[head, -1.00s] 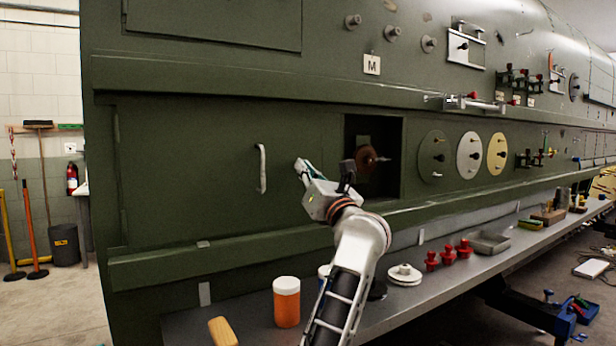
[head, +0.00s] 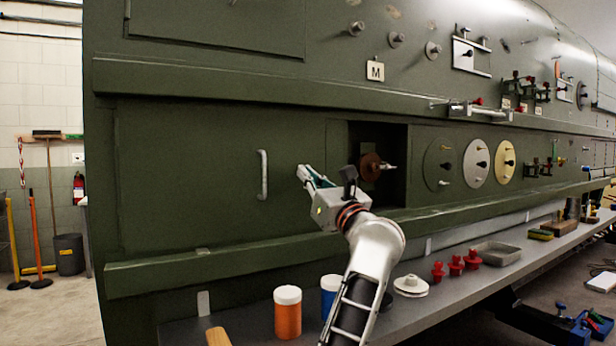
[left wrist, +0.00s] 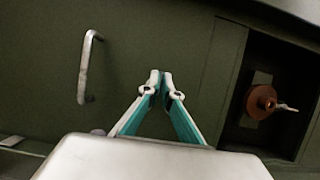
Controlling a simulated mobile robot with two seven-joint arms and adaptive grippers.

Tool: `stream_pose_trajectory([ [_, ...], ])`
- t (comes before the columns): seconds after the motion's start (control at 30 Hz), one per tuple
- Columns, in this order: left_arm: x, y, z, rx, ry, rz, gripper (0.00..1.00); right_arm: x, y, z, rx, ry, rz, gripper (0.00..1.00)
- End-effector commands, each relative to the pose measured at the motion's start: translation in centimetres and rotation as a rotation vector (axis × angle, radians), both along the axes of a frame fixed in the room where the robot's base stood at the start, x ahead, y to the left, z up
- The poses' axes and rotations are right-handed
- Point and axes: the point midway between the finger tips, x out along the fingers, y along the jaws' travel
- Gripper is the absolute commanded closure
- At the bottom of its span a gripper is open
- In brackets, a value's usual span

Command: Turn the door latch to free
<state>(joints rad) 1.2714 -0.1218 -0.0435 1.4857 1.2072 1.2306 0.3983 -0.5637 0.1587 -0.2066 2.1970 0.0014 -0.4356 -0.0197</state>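The green door panel (head: 200,160) in the fuselage side is closed and carries a pale upright bar handle (head: 263,175), also seen at upper left in the left wrist view (left wrist: 84,68). My left gripper (head: 303,173) is in front of the panel, right of the handle and apart from it. In the left wrist view its fingertips (left wrist: 161,76) meet, with nothing visible between them. Right of it, a dark recess (head: 393,142) holds a brown round knob with a pale pin (head: 371,167), also in the left wrist view (left wrist: 262,101). I cannot make out a separate door latch. My right gripper is out of view.
A grey shelf (head: 440,295) runs below the fuselage. On it stand an orange jar (head: 288,314), a blue jar (head: 330,290), white discs (head: 411,285), red knobbed pieces (head: 456,266) and a tray (head: 496,253). A green ledge (head: 190,268) juts out below the panel.

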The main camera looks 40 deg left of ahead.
Motion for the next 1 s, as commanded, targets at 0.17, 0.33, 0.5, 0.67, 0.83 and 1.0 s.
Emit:
stream_pose_trajectory([
  [0.17,0.0,0.0,-0.1,-0.002,0.0,-0.002,0.8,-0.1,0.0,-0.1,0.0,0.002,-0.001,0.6],
  [0.33,0.0,0.0,0.0,-0.001,0.0,0.0,0.8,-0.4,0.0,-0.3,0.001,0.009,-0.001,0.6],
  [0.5,-0.2,-0.6,-0.3,-0.001,0.0,-0.002,0.8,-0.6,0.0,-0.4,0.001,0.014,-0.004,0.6],
  [0.67,-1.1,-2.5,-1.3,-0.003,0.001,-0.004,0.8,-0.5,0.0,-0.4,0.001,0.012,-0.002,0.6],
  [0.83,-2.5,-5.5,-2.7,-0.003,0.002,-0.004,0.8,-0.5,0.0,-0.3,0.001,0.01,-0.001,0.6],
  [1.0,-3.8,-8.0,-3.8,-0.004,0.001,-0.004,0.8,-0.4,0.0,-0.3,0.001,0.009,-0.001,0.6],
])
